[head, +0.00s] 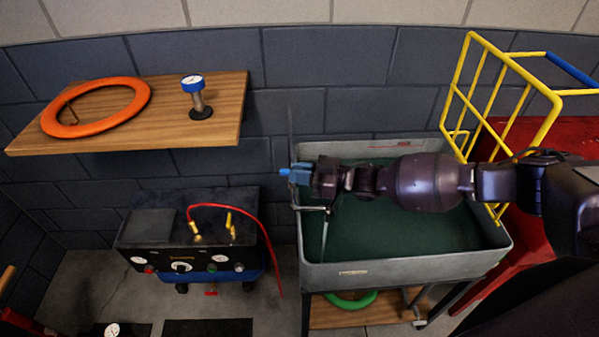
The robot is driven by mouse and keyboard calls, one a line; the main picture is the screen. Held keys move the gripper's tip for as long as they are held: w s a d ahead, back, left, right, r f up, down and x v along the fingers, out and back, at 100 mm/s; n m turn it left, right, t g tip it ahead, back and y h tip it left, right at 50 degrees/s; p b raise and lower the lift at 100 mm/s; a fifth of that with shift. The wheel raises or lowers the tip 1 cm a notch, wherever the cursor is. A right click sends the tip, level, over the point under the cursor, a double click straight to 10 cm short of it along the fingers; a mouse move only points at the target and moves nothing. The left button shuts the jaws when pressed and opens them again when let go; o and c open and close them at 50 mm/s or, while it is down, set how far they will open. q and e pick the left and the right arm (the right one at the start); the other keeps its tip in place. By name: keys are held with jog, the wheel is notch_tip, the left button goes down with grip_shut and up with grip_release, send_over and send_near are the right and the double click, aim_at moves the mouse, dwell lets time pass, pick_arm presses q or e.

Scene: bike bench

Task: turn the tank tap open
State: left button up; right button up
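The grey tank (405,272) with a dark green inside stands right of centre in the head view. A thin pale metal bar (309,208) at its left rim, with a thin rod hanging inside, looks like the tap. My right arm reaches across the tank from the right. My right gripper (294,176), with blue fingertips, is over the left rim, just above the metal bar in the picture. Whether it touches the tap, and whether its fingers are apart, I cannot tell. My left gripper is not in view.
A yellow rail frame (461,90) and a red surface (425,157) flank the tank's right side. A dark machine (160,258) with gauges and a red hose (262,229) stands left.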

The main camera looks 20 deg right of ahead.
grip_shut()
jog(key=shift+w+f+n+g+y+b, duration=0.15)
jog(key=shift+n+g+y+b, duration=0.25)
jog(key=shift+b, duration=0.4)
jog(key=shift+d+n+g+b, duration=0.1)
jog(key=shift+n+g+b, duration=0.3)
jog(key=shift+g, duration=0.3)
jog(key=o, duration=0.6)
grip_release()
jog(key=shift+c, duration=0.2)
jog(key=shift+d, duration=0.1)
